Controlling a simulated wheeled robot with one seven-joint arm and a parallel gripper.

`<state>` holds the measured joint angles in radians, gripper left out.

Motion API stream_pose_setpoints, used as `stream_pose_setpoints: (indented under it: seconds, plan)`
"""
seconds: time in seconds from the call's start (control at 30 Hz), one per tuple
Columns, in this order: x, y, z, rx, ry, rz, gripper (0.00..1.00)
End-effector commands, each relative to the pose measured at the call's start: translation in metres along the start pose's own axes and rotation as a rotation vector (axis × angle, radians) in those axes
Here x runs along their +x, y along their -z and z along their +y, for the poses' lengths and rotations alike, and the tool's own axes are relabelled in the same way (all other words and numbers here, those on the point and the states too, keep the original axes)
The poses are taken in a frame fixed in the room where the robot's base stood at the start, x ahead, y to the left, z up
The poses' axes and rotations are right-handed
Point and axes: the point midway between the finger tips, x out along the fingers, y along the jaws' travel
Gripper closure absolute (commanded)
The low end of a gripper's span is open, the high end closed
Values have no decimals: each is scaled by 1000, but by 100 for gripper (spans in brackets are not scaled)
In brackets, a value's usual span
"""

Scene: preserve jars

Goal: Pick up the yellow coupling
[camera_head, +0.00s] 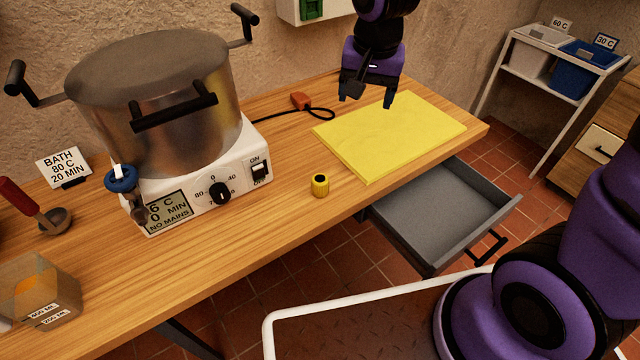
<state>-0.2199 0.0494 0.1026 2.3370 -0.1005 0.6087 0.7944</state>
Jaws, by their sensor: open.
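The yellow coupling (320,186) is a short yellow cylinder with a dark opening on top. It stands upright on the wooden table (270,225), near the front edge, between the white heater base and the yellow board. My gripper (366,101) is above the back part of the table, over the far left part of the yellow board. Its fingers point down and are apart, with nothing between them. It is farther back and to the right of the coupling, not touching it.
A steel pot (155,100) with black handles sits on a white heater (240,180) at left. A yellow board (390,135) lies right of the coupling. An orange plug (300,101) lies behind. An open grey drawer (440,215) juts out below the table. Wood around the coupling is clear.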

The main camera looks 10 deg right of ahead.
Motion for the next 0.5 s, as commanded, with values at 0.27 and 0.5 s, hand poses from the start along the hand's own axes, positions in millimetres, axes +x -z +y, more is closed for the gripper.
stream_pose_setpoints:
  seconds: [0.27, 0.5]
  plan:
    - [84, -11, -49, 101, -40, -86, 26]
    - [135, -28, -74, 171, -67, -132, 26]
